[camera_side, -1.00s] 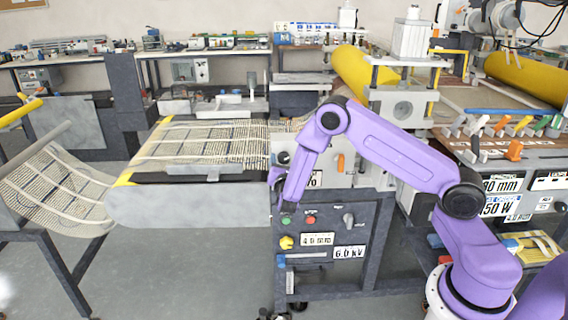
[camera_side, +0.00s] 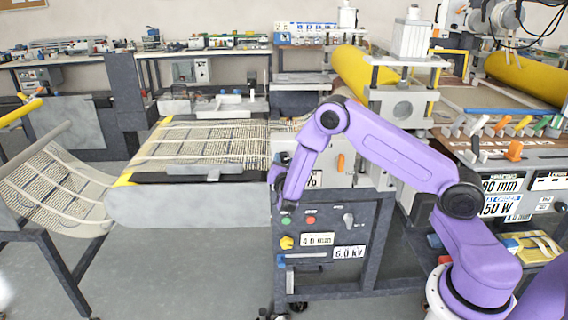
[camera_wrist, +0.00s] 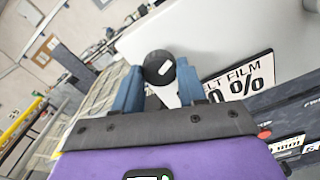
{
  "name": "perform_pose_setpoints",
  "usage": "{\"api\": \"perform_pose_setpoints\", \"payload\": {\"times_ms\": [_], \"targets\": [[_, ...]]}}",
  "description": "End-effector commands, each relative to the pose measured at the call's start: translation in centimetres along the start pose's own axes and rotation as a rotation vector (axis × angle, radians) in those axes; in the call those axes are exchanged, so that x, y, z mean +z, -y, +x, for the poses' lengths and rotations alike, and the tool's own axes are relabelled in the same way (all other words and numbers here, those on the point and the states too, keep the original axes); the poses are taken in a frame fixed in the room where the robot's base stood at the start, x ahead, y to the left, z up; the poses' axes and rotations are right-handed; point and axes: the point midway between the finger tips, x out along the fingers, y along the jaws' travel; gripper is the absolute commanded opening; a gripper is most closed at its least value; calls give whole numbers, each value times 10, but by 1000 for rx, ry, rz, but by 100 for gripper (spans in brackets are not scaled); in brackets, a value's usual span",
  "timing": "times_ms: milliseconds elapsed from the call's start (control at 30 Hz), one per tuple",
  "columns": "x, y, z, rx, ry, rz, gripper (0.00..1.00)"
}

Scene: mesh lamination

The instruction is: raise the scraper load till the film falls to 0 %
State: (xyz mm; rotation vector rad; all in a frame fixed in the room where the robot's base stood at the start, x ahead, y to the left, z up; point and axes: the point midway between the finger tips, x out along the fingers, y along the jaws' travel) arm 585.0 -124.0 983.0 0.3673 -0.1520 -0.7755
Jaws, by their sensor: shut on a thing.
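In the wrist view, my gripper (camera_wrist: 159,85) has its two blue-grey fingers on either side of a round black knob (camera_wrist: 158,66) with a white mark, and is shut on it. The knob sits on a pale machine panel (camera_wrist: 215,35). A white sign (camera_wrist: 238,84) to its right reads "LT FILM" and "0 %"; its left part is hidden by a finger, so I cannot tell whether another digit comes before the zero. In the side view, my gripper (camera_side: 277,176) is at the left of the machine front, and my arm hides most of the sign.
The mesh web (camera_side: 205,142) runs over the conveyor at the left. Coloured levers (camera_side: 515,126) stand at the right.

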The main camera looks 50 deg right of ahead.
Motion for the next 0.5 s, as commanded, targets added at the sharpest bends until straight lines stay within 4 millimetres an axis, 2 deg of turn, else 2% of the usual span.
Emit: {"api": "perform_pose_setpoints", "payload": {"times_ms": [500], "targets": [[0,-1,-1,1,0,389,10]]}}
